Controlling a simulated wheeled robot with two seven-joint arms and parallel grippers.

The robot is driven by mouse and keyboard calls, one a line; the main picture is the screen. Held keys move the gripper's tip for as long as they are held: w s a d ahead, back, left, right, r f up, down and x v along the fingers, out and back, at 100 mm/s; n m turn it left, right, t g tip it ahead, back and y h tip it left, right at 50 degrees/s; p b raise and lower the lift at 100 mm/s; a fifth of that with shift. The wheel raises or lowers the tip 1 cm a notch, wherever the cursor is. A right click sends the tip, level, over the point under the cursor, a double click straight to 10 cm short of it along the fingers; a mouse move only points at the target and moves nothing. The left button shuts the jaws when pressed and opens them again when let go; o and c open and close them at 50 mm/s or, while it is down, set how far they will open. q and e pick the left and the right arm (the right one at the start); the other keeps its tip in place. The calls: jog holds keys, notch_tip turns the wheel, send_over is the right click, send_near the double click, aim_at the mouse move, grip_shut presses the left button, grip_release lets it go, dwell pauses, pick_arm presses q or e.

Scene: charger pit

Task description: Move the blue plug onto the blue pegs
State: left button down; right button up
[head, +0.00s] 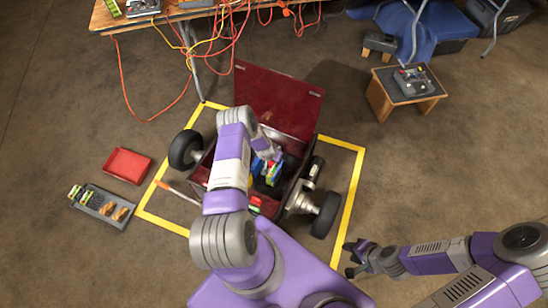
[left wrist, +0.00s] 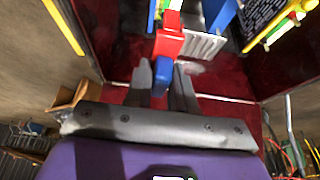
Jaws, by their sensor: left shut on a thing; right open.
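My left arm reaches into an open red box on wheels. In the left wrist view my left gripper (left wrist: 162,88) is shut on a blue piece (left wrist: 163,68), which looks like the blue plug. A red block (left wrist: 168,38) is just beyond it, and I cannot tell whether they are joined. A larger blue part (left wrist: 218,12) stands farther back; I cannot make out the blue pegs for certain. In the head view the arm partly hides the box's inside, where blue and green parts show. My right gripper (head: 351,259) is open and empty over the floor at right.
The box's red lid (head: 278,98) stands open at the back. Yellow tape (head: 352,190) frames the wheeled box. A red tray (head: 127,165) and a grey tray (head: 97,207) lie at left. A small wooden stool (head: 405,92) stands at back right. Cables hang from the table behind.

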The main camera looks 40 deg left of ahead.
dwell(0.3)
pick_arm(q)
notch_tip(320, 180, down, 4)
jog(key=b, duration=0.4)
jog(key=shift+r, duration=0.15)
jog(key=shift+a, duration=0.1)
jog(key=shift+s+a+f+b, duration=0.25)
jog(key=shift+s+a+f, duration=0.2)
jog(key=shift+a, duration=1.2)
jog(key=shift+s+a+f+b, duration=0.35)
jog(key=shift+a+f, duration=0.15)
jog(key=shift+a, duration=1.2)
jog(key=shift+s+a+f+b, duration=0.2)
jog(key=shift+s+a+f, duration=0.25)
jog(key=shift+a, duration=1.2)
jog(key=shift+w+f, duration=0.1)
jog(key=shift+f, duration=1.55)
